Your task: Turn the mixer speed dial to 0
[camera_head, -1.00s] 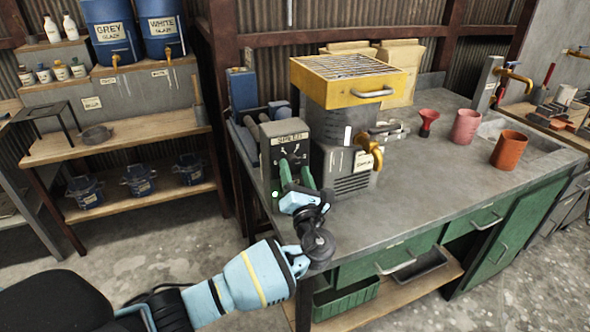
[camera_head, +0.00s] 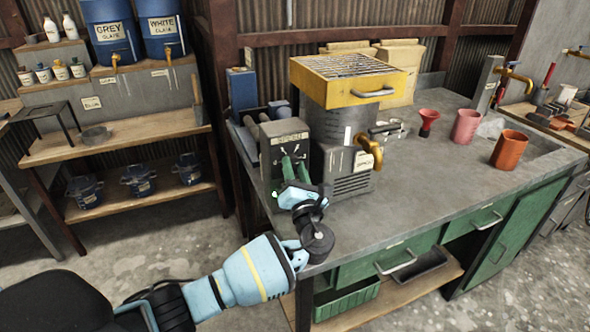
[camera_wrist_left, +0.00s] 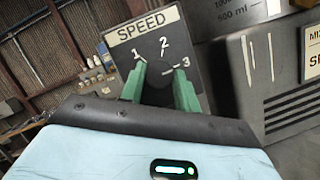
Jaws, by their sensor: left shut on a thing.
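The mixer (camera_head: 352,176) stands on the bench, with a yellow grille-topped hopper (camera_head: 380,80) and a brass spout. The grey control box (camera_head: 272,160) at its left carries a SPEED plate (camera_head: 290,138), also seen in the left wrist view (camera_wrist_left: 145,30) with marks 1, 2 and 3. My left gripper (camera_head: 294,164) is at the front of this box, its green fingers shut on the dark speed dial (camera_wrist_left: 158,92). The fingers hide much of the dial. My right gripper is out of view.
Shelves with blue glaze barrels (camera_head: 110,36) are at left. The bench front is clear.

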